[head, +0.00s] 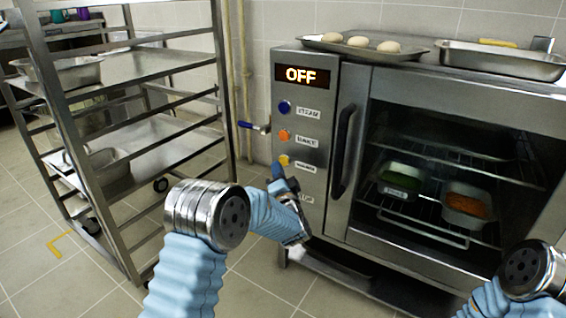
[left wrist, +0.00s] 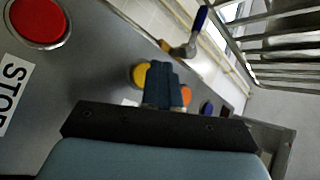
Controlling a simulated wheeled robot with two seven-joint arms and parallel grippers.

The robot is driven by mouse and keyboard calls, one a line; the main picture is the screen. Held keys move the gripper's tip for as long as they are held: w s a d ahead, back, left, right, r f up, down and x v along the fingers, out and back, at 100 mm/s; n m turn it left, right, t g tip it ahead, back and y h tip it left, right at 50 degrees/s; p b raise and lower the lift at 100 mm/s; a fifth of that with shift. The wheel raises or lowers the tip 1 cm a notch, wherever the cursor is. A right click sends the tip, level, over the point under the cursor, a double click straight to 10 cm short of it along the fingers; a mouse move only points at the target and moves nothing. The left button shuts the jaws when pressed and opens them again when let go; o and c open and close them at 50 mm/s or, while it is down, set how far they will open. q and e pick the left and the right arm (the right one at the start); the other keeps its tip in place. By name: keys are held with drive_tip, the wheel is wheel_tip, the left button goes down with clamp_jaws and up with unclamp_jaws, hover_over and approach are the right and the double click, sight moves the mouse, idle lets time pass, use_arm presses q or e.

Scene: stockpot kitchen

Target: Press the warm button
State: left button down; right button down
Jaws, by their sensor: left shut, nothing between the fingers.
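The steel oven's control panel (head: 311,130) has a display (head: 301,74) reading OFF. Below it are a blue button (head: 285,107) labelled STEAM, an orange button (head: 284,136) labelled BAKE and a yellow button (head: 284,160) whose label is too blurred to read. My left gripper (head: 278,170) is shut and empty, its tips just below the yellow button. In the left wrist view the fingertips (left wrist: 163,68) lie beside the yellow button (left wrist: 139,75) and partly cover it; I cannot tell whether they touch. A red button (left wrist: 39,20) labelled STOP shows there. My right gripper is out of view.
A long oven door handle (head: 345,150) stands right of the panel. A blue-handled valve (head: 254,126) sticks out from the wall pipe left of it. A steel rack (head: 133,140) stands at left. Trays, one with dough pieces (head: 358,41), sit on top of the oven.

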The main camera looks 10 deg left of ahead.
use_arm(q)
drive_tip(key=shift+w+d, duration=0.15)
drive_tip(key=shift+w, duration=0.15)
drive_tip(key=shift+w+d, duration=0.15)
drive_tip(key=shift+w, duration=0.25)
idle(0.6)
drive_tip(key=shift+s, duration=0.15)
drive_tip(key=shift+s+a, duration=0.3)
drive_tip(key=shift+s, duration=0.35)
drive_tip(key=s, duration=0.1)
drive_tip(key=s+a, duration=0.1)
drive_tip(key=s, duration=0.2)
drive_tip(key=shift+s+a+b, duration=0.35)
drive_tip(key=shift+f, duration=0.1)
idle(0.5)
